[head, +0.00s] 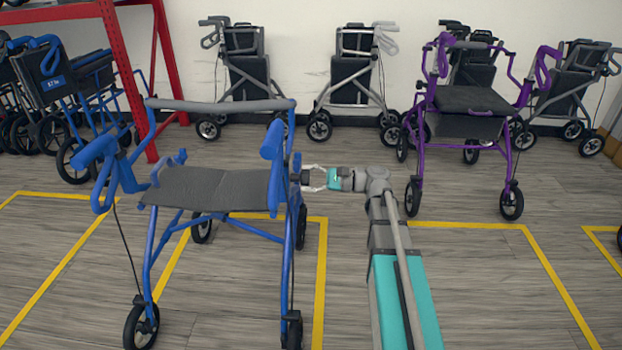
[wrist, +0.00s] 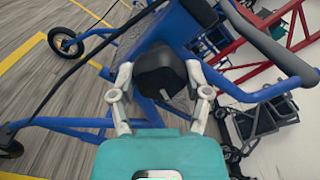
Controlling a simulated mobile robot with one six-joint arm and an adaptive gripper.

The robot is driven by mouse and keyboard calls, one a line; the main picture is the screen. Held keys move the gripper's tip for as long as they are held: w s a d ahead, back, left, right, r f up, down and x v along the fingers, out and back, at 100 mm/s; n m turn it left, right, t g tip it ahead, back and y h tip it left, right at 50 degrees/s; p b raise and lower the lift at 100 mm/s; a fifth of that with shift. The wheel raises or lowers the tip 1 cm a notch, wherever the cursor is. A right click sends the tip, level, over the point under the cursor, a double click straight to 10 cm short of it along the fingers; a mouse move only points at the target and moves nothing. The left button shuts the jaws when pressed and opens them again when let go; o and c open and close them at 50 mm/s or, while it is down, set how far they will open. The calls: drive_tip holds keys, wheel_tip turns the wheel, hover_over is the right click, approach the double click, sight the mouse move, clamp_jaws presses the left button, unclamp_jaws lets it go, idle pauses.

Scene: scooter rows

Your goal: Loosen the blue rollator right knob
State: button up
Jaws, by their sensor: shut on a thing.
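The blue rollator (head: 205,188) stands on the floor left of centre in the head view, with a grey seat and a grey back bar. My gripper (head: 309,178) reaches its right side from the right, at about seat height. In the wrist view a black knob (wrist: 160,72) sits on the blue frame tube (wrist: 172,27). My gripper (wrist: 160,82) has one white finger on each side of the knob and is shut on it. In the head view the knob (head: 305,177) is small and partly hidden by the fingers.
A purple rollator (head: 472,105) stands to the right. Grey and black rollators (head: 250,70) line the back wall. A red rack (head: 122,75) and more blue rollators (head: 58,85) are at the left. Yellow lines (head: 322,262) mark the floor.

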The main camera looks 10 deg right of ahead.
drive_tip(key=n, duration=0.5)
drive_tip(key=shift+s+a+n, duration=0.15)
drive_tip(key=shift+s+n, duration=0.1)
drive_tip(key=shift+n, duration=0.15)
drive_tip(key=n, duration=0.5)
drive_tip(key=shift+f, duration=0.1)
drive_tip(key=n, duration=0.5)
drive_tip(key=shift+n, duration=2.7)
drive_tip(key=o, duration=1)
drive_tip(key=shift+o, duration=0.8)
drive_tip(key=shift+w, duration=0.1)
